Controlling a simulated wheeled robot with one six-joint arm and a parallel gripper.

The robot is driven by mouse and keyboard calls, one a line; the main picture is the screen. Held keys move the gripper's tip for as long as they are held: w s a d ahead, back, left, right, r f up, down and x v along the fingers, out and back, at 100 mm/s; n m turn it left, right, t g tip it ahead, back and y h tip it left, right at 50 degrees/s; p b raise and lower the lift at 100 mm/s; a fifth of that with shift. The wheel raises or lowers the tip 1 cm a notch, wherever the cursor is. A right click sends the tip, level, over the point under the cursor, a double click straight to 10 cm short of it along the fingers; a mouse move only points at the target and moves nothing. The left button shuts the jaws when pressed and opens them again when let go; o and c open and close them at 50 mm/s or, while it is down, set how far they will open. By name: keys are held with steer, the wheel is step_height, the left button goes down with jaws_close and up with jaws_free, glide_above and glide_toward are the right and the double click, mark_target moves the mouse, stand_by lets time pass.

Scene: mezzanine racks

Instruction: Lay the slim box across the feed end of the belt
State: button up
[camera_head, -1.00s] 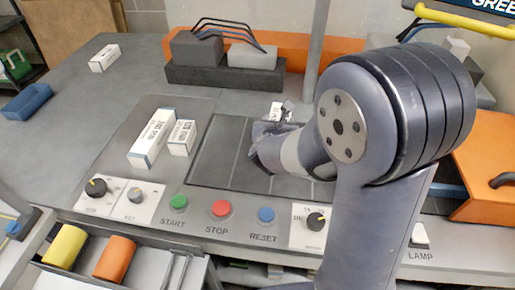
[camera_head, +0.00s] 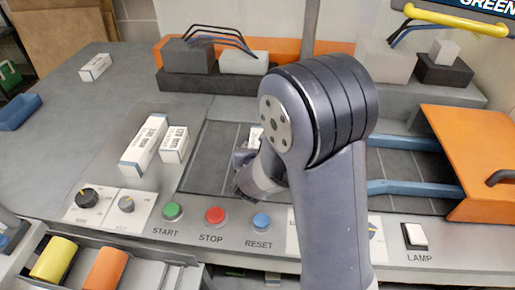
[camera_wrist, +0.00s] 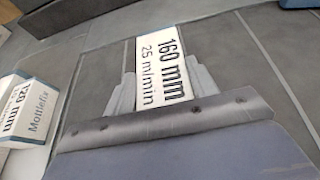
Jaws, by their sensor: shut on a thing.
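My gripper (camera_wrist: 165,90) is shut on a slim white box (camera_wrist: 162,62) marked "160 mm 25 m/min" in the wrist view. The box points away from the gripper, over the dark panelled belt (camera_wrist: 85,75). In the head view the box end (camera_head: 256,134) shows small beside my arm, above the belt (camera_head: 212,158). My gripper (camera_head: 246,152) is partly hidden there by my wrist. I cannot tell whether the box touches the belt. The belt's left edge lies near two standing white boxes; its middle is hidden by my arm.
A larger white box (camera_head: 144,145) and a smaller "120 mm" box (camera_head: 174,144) stand left of the belt. Buttons and knobs line the front panel. Blue rails (camera_head: 410,188) and an orange hood (camera_head: 470,160) are at the right. Grey blocks with cables stand behind.

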steer(key=shift+f+b, duration=0.2)
steer(key=shift+b, duration=0.1)
steer(key=o, duration=1.4)
steer(key=shift+r, duration=0.15)
steer(key=shift+r+p, duration=0.2)
steer(key=shift+p, duration=0.25)
steer(key=v, duration=1.2)
steer(key=shift+f, duration=0.15)
